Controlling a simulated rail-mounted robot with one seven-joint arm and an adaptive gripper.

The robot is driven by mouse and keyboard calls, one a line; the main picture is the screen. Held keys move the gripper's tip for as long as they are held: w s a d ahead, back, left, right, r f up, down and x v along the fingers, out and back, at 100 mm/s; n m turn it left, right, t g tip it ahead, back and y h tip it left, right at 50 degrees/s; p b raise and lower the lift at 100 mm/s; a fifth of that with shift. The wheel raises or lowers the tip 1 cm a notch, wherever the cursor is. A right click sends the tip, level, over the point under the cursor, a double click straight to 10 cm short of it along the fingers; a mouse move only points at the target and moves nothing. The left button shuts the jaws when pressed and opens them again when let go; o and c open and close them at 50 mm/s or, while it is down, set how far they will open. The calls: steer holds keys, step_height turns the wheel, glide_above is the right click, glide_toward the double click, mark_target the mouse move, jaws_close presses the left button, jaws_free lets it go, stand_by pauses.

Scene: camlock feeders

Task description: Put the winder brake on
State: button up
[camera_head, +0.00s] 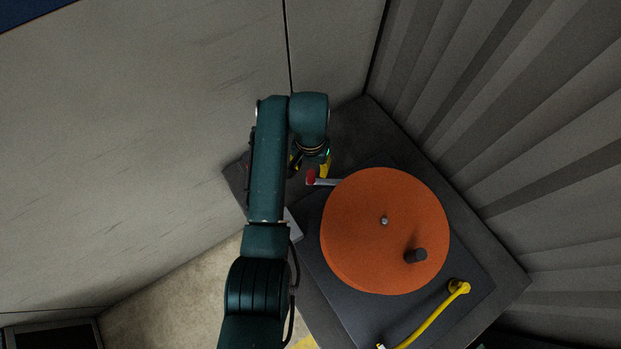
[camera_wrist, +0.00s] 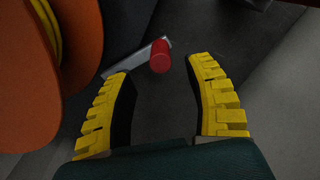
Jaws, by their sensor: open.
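The winder is an orange disc (camera_head: 375,250) with a dark crank knob (camera_head: 415,255), mounted on a dark base. Its orange edge (camera_wrist: 80,40) also shows at the left of the wrist view. A short grey lever with a red knob (camera_head: 311,177) sits by the disc's upper left edge; it looks like the brake. In the wrist view the red knob (camera_wrist: 160,56) stands just ahead of the fingertips, in the gap between them. My gripper (camera_wrist: 163,68) is open and empty, its two yellow fingers apart. In the head view my arm hides most of the gripper.
A yellow curved lever or tube (camera_head: 435,318) lies on the base (camera_head: 340,295) at lower right. A pale wall (camera_head: 150,130) stands at left and behind, and a ribbed wall (camera_head: 510,120) at right. Clear floor (camera_head: 180,295) shows at lower left.

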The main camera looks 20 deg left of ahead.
mark_target(310, 179)
step_height(310, 179, down, 8)
steer(key=shift+r+b, duration=0.15)
steer(key=shift+b, duration=0.65)
jaws_close()
